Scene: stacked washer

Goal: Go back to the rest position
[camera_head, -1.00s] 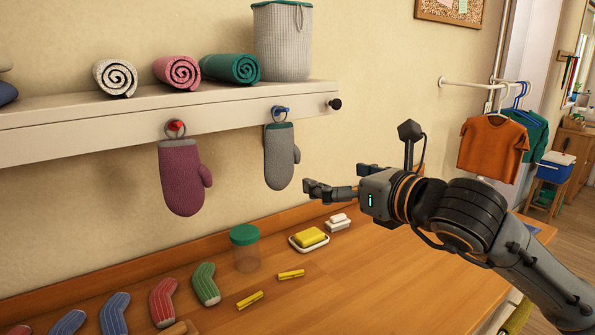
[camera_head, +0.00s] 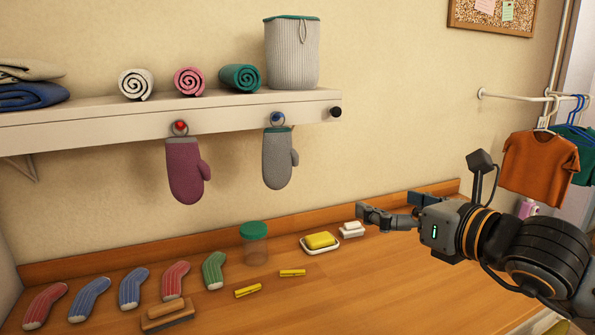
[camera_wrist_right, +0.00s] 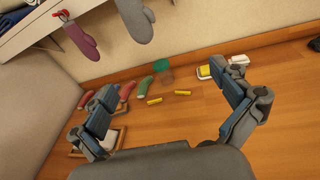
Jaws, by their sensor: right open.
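My right gripper (camera_head: 387,218) is in the head view at the right, above the wooden counter and in front of the wall. In the right wrist view my right gripper (camera_wrist_right: 170,115) has its two fingers spread wide with nothing between them. A purple mitten (camera_head: 184,170) and a grey mitten (camera_head: 279,160) hang from the red and blue pegs of the shelf, to the left of the gripper and apart from it. My left gripper is not in either view.
The wooden counter (camera_head: 330,290) holds several socks, a brush (camera_head: 168,315), yellow clothespins (camera_head: 248,290), a green-lidded jar (camera_head: 254,243) and a soap dish (camera_head: 320,242). The shelf (camera_head: 90,123) bears rolled towels and a basket (camera_head: 292,55). Shirts (camera_head: 540,165) hang at the right.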

